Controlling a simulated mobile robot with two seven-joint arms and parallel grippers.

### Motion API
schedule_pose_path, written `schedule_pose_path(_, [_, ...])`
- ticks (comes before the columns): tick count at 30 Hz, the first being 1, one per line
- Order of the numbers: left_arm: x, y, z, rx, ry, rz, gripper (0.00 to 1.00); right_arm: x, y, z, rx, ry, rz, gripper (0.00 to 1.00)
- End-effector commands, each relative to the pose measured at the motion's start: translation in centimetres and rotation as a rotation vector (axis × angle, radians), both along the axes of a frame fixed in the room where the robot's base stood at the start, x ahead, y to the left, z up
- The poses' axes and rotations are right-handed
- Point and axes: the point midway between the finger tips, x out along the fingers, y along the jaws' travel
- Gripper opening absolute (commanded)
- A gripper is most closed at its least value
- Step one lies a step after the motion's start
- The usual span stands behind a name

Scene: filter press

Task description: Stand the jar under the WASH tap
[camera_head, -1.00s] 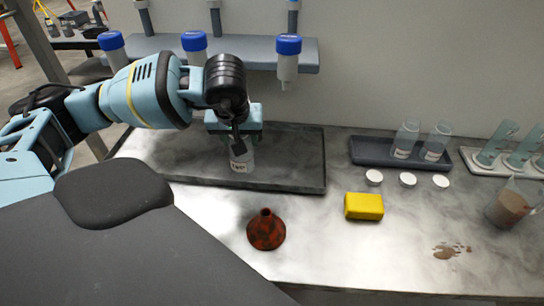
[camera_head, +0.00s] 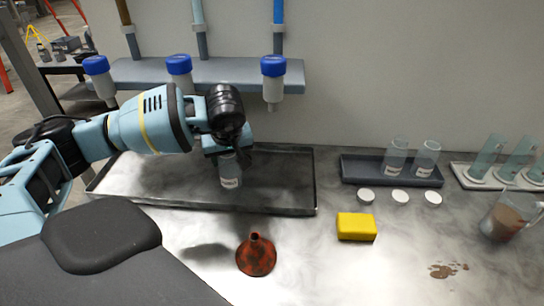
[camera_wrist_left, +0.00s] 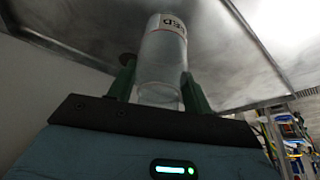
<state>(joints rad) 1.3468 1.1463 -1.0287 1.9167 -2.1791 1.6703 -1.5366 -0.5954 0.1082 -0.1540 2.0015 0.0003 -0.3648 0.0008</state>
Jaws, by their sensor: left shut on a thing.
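My left gripper (camera_head: 228,150) is shut on a clear jar (camera_head: 230,172) with a white label and holds it over the dark tray (camera_head: 130,193). The label is too small to read here. In the left wrist view the jar (camera_wrist_left: 160,60) sits between the two green fingers of the gripper (camera_wrist_left: 160,88). Three taps with blue caps hang from the grey shelf: a left tap (camera_head: 99,80), a middle tap (camera_head: 180,70) partly behind my arm, and a right tap (camera_head: 273,82). I see no readable tap names. The jar is below and between the middle and right taps. My right gripper is not in view.
A red-brown funnel (camera_head: 256,257) and a yellow sponge (camera_head: 356,227) stand in front of the tray. Two jars (camera_head: 396,157) stand in a dark tray (camera_head: 350,170), with white lids (camera_head: 400,196) before it. A beaker of brown matter (camera_head: 505,220) is at the right, near a brown spill (camera_head: 448,270).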

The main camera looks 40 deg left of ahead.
Motion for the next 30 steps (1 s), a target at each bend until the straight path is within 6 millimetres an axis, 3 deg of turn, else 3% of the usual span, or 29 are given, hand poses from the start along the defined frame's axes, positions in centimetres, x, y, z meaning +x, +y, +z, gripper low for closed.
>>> schedule_pose_path(9, [4.6,-4.3,0.2,-0.001,-0.001,-0.001,0.28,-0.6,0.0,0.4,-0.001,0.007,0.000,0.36])
schedule_pose_path(20, [5.7,-5.3,0.0,0.001,-0.001,0.000,0.28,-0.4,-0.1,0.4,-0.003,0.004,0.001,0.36])
schedule_pose_path(29, [8.7,-8.1,0.1,-0.001,-0.001,-0.001,0.28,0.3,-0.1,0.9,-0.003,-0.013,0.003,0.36])
schedule_pose_path(30, [8.5,-7.9,-0.6,0.002,0.002,0.001,0.28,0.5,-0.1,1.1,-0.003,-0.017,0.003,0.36])
